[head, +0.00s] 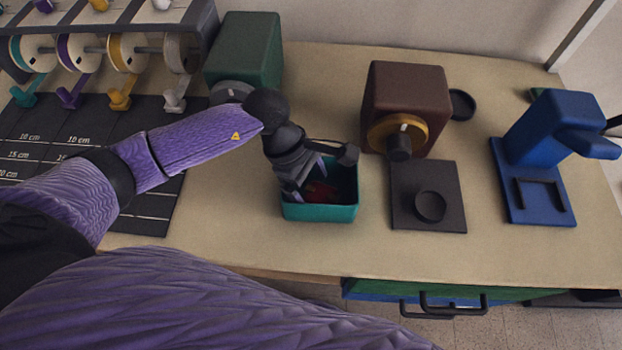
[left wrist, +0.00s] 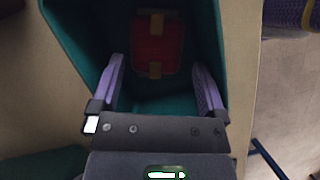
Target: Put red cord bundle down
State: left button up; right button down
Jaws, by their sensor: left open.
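The red cord bundle (left wrist: 157,45) lies on the floor of a teal bin (left wrist: 215,50), with tan bands at its ends in the left wrist view. In the head view the bundle (head: 318,192) shows dimly inside the bin (head: 320,213), partly hidden by my gripper. My left gripper (left wrist: 160,85) is open, its two purple fingers apart and empty, reaching into the bin above and beside the bundle. In the head view the left gripper (head: 305,178) is over the bin's left part. My right gripper is not in view.
A green box machine (head: 245,50) stands behind the bin. A brown machine (head: 410,95) and a dark plate with a round cup (head: 428,195) are to the right, then a blue stand (head: 545,150). Spools (head: 80,50) and a dark measuring mat (head: 150,210) are at left. The front table strip is clear.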

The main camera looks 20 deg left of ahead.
pick_arm(q)
jog(key=p+v, duration=0.1)
jog(key=v, duration=1)
jog(key=shift+a+r+p, duration=0.15)
jog(key=shift+r+p, duration=0.2)
jog(key=shift+p, duration=0.05)
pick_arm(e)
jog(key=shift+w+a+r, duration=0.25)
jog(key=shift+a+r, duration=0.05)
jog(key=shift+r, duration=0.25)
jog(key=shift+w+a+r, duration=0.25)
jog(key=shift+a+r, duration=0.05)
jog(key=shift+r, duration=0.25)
